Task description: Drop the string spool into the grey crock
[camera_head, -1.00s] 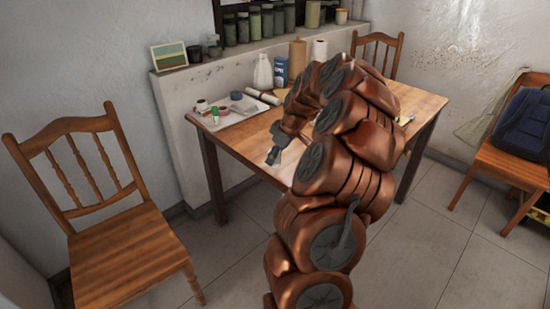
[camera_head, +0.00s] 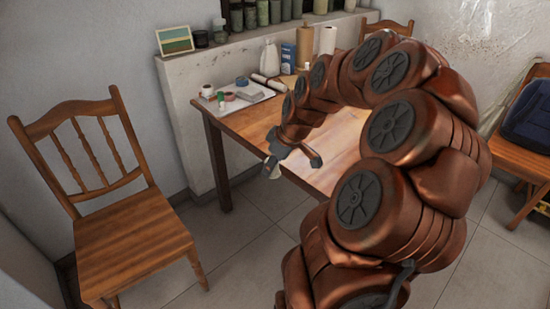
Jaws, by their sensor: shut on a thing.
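My gripper (camera_head: 274,166) is at the end of my bent copper arm, above the near left edge of the wooden table (camera_head: 232,121). A small pale thing (camera_head: 274,172) shows at its fingertips, and the jaws are shut on it. It may be the string spool, but it is too small and too covered to be sure. I cannot pick out the grey crock. My arm hides much of the right and middle of the table.
A pale tray (camera_head: 212,107) with several small items lies at the table's back left. A white bottle (camera_head: 269,58), a blue box (camera_head: 288,58) and paper rolls (camera_head: 327,40) stand behind. Wooden chairs stand left (camera_head: 130,235) and right (camera_head: 518,155). Floor between left chair and table is clear.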

